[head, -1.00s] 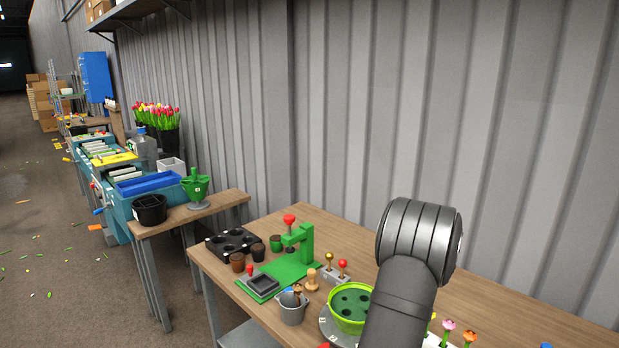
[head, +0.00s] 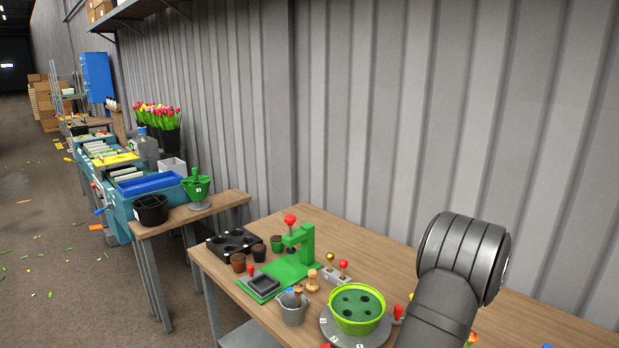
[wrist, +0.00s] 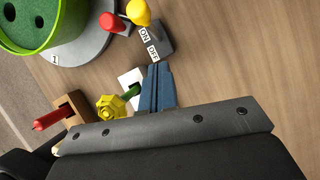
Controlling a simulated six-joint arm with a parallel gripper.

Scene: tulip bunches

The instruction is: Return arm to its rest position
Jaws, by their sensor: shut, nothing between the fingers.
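My gripper (wrist: 157,88) shows in the wrist view with its blue fingers shut together and nothing between them. It is over the wooden table (wrist: 235,70), just below the dark switch block marked ON and OFF (wrist: 152,38). A yellow flower-shaped piece with a green stem (wrist: 110,106) is close to the left of the fingers. In the head view, my arm rises at the lower right, and the gripper itself is out of that picture.
A lime-green bowl (head: 357,309) stands on a grey round base. A green press (head: 298,248), a grey bucket (head: 292,308) and a black pot tray (head: 234,243) are further left. A ribbed metal wall (head: 400,120) runs behind the table.

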